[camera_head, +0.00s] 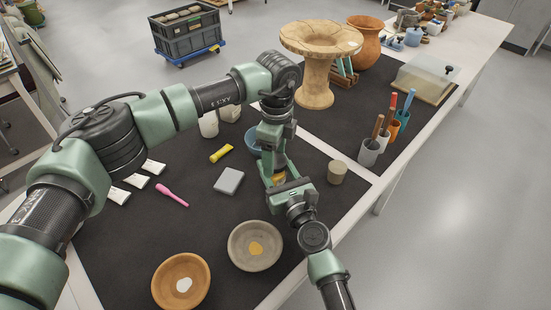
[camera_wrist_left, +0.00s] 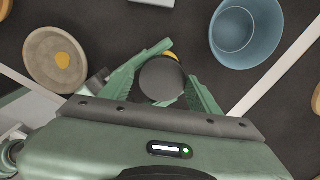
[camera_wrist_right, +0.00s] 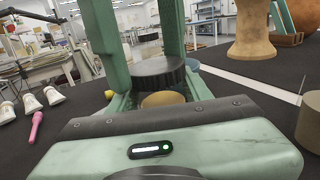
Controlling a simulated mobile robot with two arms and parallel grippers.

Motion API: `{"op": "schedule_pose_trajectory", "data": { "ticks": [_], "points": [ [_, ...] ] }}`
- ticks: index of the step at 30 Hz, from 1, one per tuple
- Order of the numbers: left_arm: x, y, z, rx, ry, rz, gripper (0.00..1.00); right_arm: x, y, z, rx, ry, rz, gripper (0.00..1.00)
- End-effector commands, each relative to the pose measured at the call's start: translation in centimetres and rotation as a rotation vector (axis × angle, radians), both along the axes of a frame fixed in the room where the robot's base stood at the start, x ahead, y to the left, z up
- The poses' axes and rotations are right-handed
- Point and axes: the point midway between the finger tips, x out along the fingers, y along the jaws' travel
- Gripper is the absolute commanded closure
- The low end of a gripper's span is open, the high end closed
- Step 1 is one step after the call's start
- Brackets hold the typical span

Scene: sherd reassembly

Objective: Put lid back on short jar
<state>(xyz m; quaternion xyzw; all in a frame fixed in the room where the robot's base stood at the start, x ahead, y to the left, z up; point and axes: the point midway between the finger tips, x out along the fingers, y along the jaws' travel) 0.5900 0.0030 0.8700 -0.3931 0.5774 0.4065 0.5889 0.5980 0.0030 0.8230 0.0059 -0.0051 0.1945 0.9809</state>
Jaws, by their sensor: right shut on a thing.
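The short jar (camera_wrist_right: 163,99) is tan-yellow in the right wrist view. My right gripper (camera_wrist_right: 160,98) is shut on it, one finger on each side. The dark, ribbed round lid (camera_wrist_right: 158,72) is directly over the jar; I cannot tell whether it is fully seated. From above, the lid (camera_wrist_left: 162,80) covers most of the jar in the left wrist view. My left gripper (camera_wrist_left: 162,85) points down with its fingers apart on either side of the lid. In the head view, my left gripper (camera_head: 275,170) hides the lid and most of the jar.
A grey bowl (camera_head: 255,246) and an orange bowl (camera_head: 181,281) stand at the front of the dark mat. A blue bowl (camera_wrist_left: 245,32) is close behind the jar. A tan cylinder (camera_head: 337,172) stands to the right, near tool cups (camera_head: 369,152). A grey box (camera_head: 228,181) lies left.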

Motion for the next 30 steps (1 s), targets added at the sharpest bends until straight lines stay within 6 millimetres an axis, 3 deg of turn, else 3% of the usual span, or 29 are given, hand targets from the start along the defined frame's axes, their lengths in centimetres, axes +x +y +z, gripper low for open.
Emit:
{"op": "schedule_pose_trajectory", "data": {
  "ticks": [3, 9, 14, 30],
  "points": [
    [0.02, -0.10, 1.04, -0.003, -0.002, -0.001, 0.39, -0.09, -0.01, -0.22, -0.006, 0.003, 0.002, 1.00],
    [0.03, -0.17, 1.20, -0.004, -0.003, -0.001, 0.42, -0.14, -0.04, -0.41, -0.010, 0.006, 0.002, 1.00],
    [0.04, -0.21, 1.26, -0.006, -0.003, -0.002, 0.85, -0.17, -0.05, -0.49, -0.012, 0.007, 0.003, 1.00],
    [0.03, -0.23, 0.87, -0.006, -0.003, -0.002, 0.85, -0.19, -0.06, -0.57, -0.013, 0.008, 0.003, 1.00]
  ]
}}
